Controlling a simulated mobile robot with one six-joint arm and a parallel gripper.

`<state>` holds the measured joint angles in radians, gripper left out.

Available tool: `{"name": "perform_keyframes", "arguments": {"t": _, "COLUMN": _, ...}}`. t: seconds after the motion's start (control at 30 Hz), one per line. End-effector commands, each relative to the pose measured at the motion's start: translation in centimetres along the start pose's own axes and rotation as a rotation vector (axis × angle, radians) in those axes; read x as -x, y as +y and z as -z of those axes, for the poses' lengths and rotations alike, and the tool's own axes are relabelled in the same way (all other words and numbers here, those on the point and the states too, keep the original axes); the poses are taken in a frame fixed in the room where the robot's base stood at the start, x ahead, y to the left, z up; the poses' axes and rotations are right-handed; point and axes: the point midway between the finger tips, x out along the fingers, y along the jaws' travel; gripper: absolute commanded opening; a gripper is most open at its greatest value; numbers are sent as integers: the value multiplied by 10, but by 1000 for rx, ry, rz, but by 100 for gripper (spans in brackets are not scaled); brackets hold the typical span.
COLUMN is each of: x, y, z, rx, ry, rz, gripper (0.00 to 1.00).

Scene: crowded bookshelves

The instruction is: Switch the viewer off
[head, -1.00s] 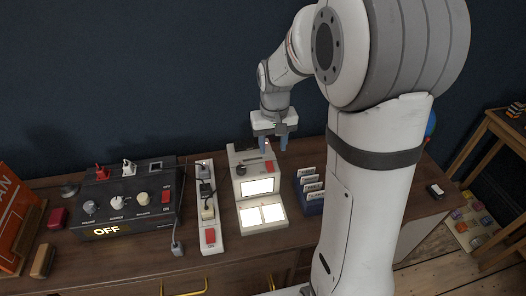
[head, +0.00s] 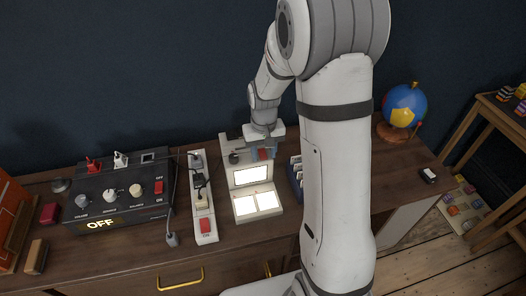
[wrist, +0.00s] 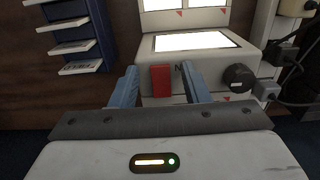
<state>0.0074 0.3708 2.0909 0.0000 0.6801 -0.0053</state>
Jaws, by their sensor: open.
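The viewer (head: 252,188) is a white box with lit panels: an upright screen (head: 251,175) and two bright panes below it. In the wrist view the viewer (wrist: 205,62) appears the other way up, with a red rocker switch (wrist: 161,80) and a black knob (wrist: 237,77). A letter "N" shows beside the switch; the rest of the label is hidden. My gripper (wrist: 160,72) is open, one blue finger on each side of the red switch. Contact cannot be told. In the head view my gripper (head: 265,153) is over the viewer's back top.
A power strip (head: 205,222) with plugs and a red switch stands left of the viewer. Further left is a dark control box (head: 120,205) reading OFF. A blue card rack (head: 295,178) stands close on the right, partly behind my arm. A globe (head: 405,105) is at the far right.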

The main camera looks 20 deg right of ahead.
Motion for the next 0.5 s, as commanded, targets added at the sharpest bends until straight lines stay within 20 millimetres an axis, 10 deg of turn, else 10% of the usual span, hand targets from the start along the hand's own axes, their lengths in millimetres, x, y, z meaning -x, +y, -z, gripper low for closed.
{"name": "perform_keyframes", "arguments": {"t": 0.5, "x": 0, "y": 0, "z": 0, "rx": 1, "ry": 0, "rz": 0, "gripper": 3}}
